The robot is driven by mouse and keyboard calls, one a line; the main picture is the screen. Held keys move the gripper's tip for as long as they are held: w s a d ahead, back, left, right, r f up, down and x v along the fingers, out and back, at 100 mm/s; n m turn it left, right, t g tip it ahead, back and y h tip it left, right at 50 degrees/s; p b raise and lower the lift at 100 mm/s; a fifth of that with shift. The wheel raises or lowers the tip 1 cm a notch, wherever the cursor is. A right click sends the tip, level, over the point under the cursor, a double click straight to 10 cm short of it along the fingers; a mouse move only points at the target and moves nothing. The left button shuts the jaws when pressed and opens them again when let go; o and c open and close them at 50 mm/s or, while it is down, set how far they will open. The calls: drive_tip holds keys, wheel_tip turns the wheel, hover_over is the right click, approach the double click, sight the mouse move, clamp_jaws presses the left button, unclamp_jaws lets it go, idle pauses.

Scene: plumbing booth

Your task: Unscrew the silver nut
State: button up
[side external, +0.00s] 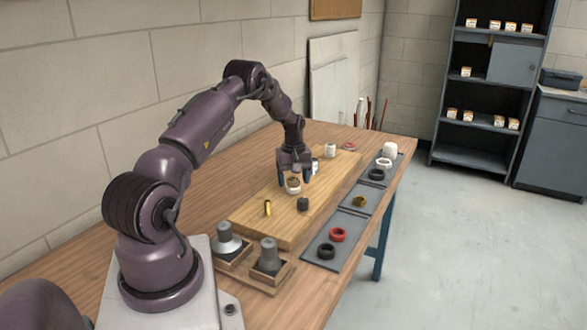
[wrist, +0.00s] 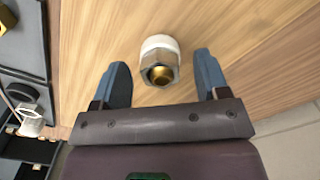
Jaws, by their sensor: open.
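The silver nut (wrist: 158,72) is a hexagonal ring seen in the wrist view, with a brass core in its middle and a white fitting behind it. It lies between my two blue fingers, with a clear gap on both sides. My gripper (wrist: 162,75) is open and touches nothing that I can see. In the side view my gripper (side external: 295,178) points down over the wooden board (side external: 250,226). A pale fitting with a brownish top (side external: 293,186) shows between its fingers there. I cannot tell how far the fingertips are above the board.
A brass piece (side external: 267,208) and a dark piece (side external: 303,204) stand nearby on the board. A silver and white piece (side external: 316,165) and a white fitting (side external: 330,150) stand farther back. Grey mats hold a red ring (side external: 337,235) and several other rings. Two grey fittings sit in wooden holders at the front.

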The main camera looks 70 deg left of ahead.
drive_tip(key=shift+f, duration=0.15)
drive_tip(key=shift+c, duration=0.5)
drive_tip(key=c, duration=0.9)
drive_tip(key=n, duration=0.4)
drive_tip(key=shift+w, duration=0.1)
drive_tip(key=n, duration=0.5)
drive_tip(key=shift+w+r, duration=0.1)
drive_tip(key=shift+r, duration=0.1)
drive_tip(key=n, duration=0.5)
drive_tip(key=shift+a, duration=0.2)
drive_tip(key=n, duration=0.4)
drive_tip(key=shift+w+r, duration=0.1)
drive_tip(key=shift+r, duration=0.05)
drive_tip(key=o, duration=1.6)
